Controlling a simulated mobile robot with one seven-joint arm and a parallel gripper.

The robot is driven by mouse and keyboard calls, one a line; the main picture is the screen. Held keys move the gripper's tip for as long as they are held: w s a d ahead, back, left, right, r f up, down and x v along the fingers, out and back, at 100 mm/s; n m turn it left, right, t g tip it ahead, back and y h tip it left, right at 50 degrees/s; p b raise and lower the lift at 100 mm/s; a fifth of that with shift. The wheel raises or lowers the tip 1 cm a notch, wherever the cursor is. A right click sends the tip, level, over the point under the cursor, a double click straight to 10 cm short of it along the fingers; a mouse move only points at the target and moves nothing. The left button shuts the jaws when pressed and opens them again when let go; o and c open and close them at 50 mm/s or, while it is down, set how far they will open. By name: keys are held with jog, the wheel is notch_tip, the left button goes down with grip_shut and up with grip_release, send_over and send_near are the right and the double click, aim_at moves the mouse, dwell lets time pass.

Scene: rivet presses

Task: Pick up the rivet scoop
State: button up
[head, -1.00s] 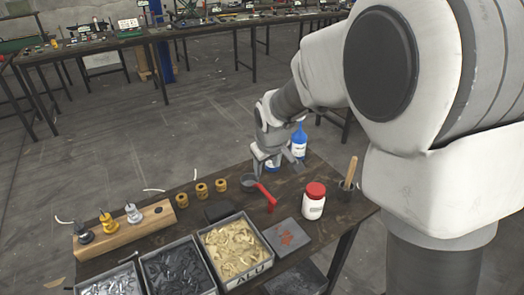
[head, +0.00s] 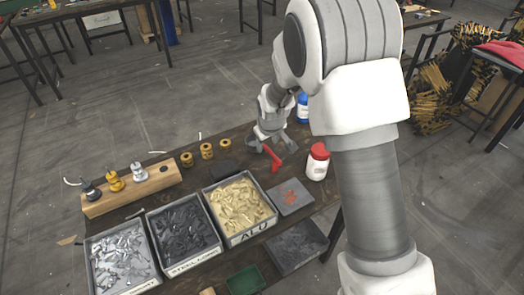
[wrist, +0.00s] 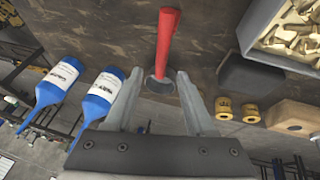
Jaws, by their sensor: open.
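The rivet scoop has a red handle (head: 272,156) and lies on the dark workbench; its grey cup is mostly hidden by my gripper in the head view. In the wrist view the red handle (wrist: 168,38) points away from my gripper and the grey cup (wrist: 160,87) shows between the fingers. My gripper (wrist: 159,78) is open, with one finger on each side of the cup. In the head view my gripper (head: 268,143) is low over the cup end. I cannot tell whether the fingers touch the scoop.
Two blue-and-white bottles (wrist: 57,82) (wrist: 101,98) stand close to my gripper. A red-lidded white jar (head: 317,162) stands right of the scoop. Rivet bins, including the ALU bin (head: 248,237), and brass spools (head: 206,151) are to the left. A grey plate (head: 300,205) lies in front.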

aim_at(267, 148)
jog(key=x, duration=0.5)
jog(key=shift+s+f, duration=0.1)
grip_shut()
